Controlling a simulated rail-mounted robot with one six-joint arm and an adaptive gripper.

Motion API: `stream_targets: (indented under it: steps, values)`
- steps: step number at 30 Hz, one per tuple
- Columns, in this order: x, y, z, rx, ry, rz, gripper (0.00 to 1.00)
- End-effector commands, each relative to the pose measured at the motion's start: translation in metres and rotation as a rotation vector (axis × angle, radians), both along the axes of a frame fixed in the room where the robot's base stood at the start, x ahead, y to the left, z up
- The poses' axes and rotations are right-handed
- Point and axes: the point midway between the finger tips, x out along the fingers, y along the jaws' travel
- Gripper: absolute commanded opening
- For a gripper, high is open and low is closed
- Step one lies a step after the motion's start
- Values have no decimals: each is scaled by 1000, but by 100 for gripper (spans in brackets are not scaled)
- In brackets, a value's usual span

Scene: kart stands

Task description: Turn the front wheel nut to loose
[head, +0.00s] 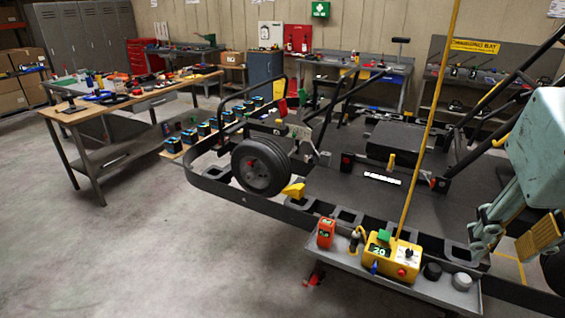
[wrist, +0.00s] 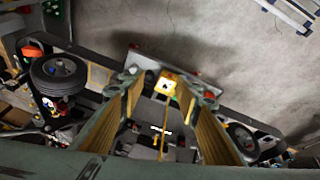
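The front wheel (head: 262,167) is a black tyre with a dark hub at the front left of the kart. Its nut is too small to tell apart at the hub, so its setting cannot be read. A wheel also shows at the left of the wrist view (wrist: 58,75), outside my fingers. My gripper (head: 503,246) is at the right of the head view, well to the right of the front wheel. In the wrist view my gripper (wrist: 168,88) has its yellow-padded fingers spread wide, with nothing held between them.
A grey tray (head: 430,288) on the kart's near side carries a yellow box (head: 391,258) and an orange device (head: 325,232). A tall yellow pole (head: 427,120) rises there. A workbench (head: 130,90) stands at left. The floor before the wheel is clear.

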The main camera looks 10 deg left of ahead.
Motion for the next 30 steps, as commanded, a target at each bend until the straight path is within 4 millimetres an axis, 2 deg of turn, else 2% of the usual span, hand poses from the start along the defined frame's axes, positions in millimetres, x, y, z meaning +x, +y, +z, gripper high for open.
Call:
stream_targets:
  steps: [7,17,30]
  values:
    - [57,4,-6,-46,-20,9,31]
    - [131,19,-19,-95,-56,34,31]
    - [229,63,-49,-136,-110,86,31]
